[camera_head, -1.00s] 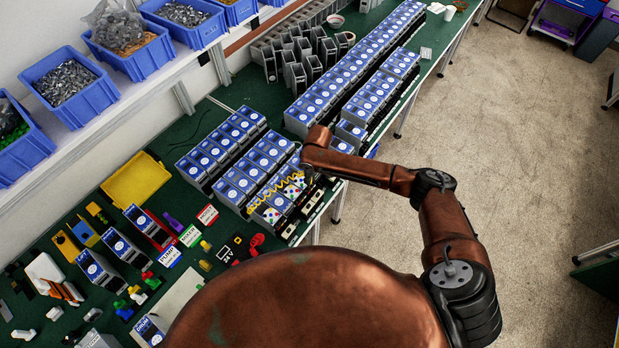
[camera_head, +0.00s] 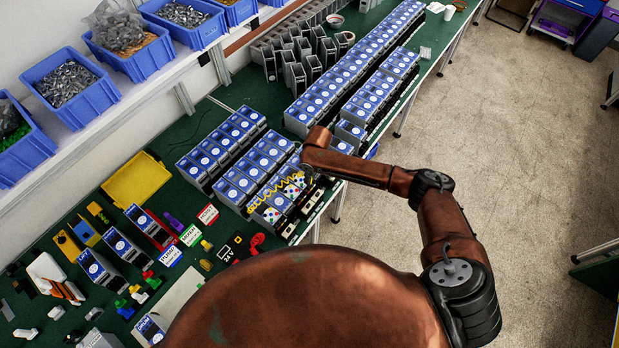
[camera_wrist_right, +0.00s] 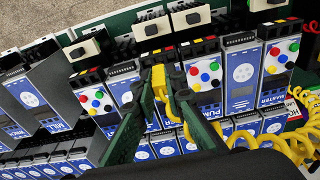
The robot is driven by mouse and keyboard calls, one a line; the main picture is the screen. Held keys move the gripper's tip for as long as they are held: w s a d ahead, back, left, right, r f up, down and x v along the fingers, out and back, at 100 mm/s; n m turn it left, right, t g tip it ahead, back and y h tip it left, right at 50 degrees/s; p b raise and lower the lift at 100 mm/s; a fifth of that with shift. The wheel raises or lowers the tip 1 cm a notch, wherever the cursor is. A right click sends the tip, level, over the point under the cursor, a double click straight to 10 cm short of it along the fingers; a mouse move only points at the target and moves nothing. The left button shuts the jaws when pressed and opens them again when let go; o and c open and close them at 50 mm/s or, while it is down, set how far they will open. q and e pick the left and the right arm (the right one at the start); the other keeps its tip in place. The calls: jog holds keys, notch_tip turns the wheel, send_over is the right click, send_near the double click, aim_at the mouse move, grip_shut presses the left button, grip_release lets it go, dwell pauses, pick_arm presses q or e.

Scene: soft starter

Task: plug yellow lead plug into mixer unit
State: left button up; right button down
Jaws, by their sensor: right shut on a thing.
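My right gripper (camera_wrist_right: 158,95) is shut on the yellow lead plug (camera_wrist_right: 158,78), which sits between its dark green fingers. The plug is in front of a row of blue and grey units, near their top terminals; I cannot tell whether it touches one. A yellow coiled lead (camera_wrist_right: 285,142) runs off to the right; it also shows in the head view (camera_head: 262,188). Units with coloured buttons stand left (camera_wrist_right: 97,100) and right (camera_wrist_right: 203,77) of the plug. I cannot tell which unit is the mixer. In the head view the right gripper (camera_head: 307,172) is small over the row. My left gripper is not in view.
More rows of blue units (camera_head: 350,75) stand along the green bench. Pale connector blocks (camera_wrist_right: 152,24) lie beside the row. A yellow tray (camera_head: 136,180), label cards (camera_head: 208,214) and loose parts lie to the left. Blue bins (camera_head: 72,86) stand on the shelf.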

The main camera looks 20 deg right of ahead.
jog(key=shift+f+b, duration=0.5)
jog(key=shift+f, duration=0.75)
jog(key=c, duration=1.9)
grip_release()
jog(key=shift+r, duration=0.1)
notch_tip(320, 180, up, 12)
jog(key=s, duration=0.1)
jog(key=shift+d, duration=0.45)
jog(key=shift+s, duration=0.1)
